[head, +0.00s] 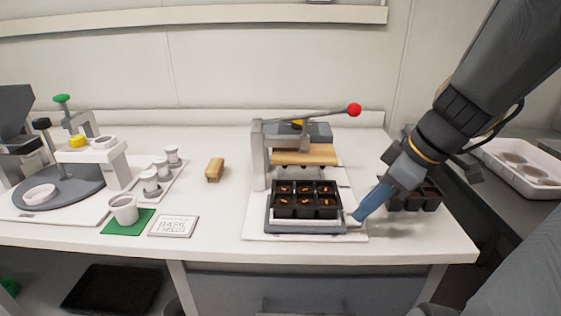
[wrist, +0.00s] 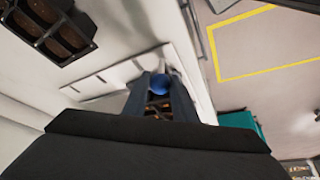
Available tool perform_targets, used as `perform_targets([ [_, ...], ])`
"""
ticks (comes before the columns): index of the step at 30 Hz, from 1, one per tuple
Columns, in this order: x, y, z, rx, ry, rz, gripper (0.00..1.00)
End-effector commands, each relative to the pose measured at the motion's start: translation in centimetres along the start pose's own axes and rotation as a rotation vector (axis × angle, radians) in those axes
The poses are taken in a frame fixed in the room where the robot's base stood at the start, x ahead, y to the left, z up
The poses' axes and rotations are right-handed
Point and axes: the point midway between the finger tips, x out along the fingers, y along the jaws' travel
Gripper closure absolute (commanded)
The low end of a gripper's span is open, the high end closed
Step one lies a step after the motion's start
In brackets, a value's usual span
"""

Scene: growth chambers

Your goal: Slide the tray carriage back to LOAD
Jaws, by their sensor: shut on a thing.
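The grey tray carriage (head: 300,228) sits at the front of a white base plate (head: 262,236), clear of the press's wooden plate (head: 305,154) behind it. It bears a black seedling tray (head: 306,209) with several soil-filled cells. My gripper (head: 357,217) reaches down from the right to the carriage's front right corner. In the wrist view my gripper (wrist: 160,88) is shut on a round blue knob (wrist: 158,84), which the fingers hide in the head view. I cannot read a LOAD mark.
The press lever with a red ball (head: 354,110) stands above the carriage. A second black tray (head: 425,195) lies right of my gripper. A wooden block (head: 214,170), a green mat (head: 140,228) with a cup and a label card (head: 174,226) lie left. The bench's front edge is close.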

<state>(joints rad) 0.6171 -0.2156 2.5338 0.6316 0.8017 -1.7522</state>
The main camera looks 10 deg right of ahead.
Motion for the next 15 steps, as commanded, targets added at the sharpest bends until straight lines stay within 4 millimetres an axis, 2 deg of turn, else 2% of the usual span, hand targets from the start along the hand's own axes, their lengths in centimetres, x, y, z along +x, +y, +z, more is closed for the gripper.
perform_targets([
  [1,0.05,-0.08,0.05,0.001,-0.001,-0.003,0.88],
  [2,0.05,-0.09,0.06,0.001,-0.001,-0.003,0.73],
  [4,0.06,-0.09,0.06,0.001,-0.001,-0.003,0.62],
  [5,0.05,-0.08,0.06,0.001,-0.001,-0.002,0.59],
  [15,-0.15,-0.06,-0.04,0.000,-0.001,-0.002,0.59],
])
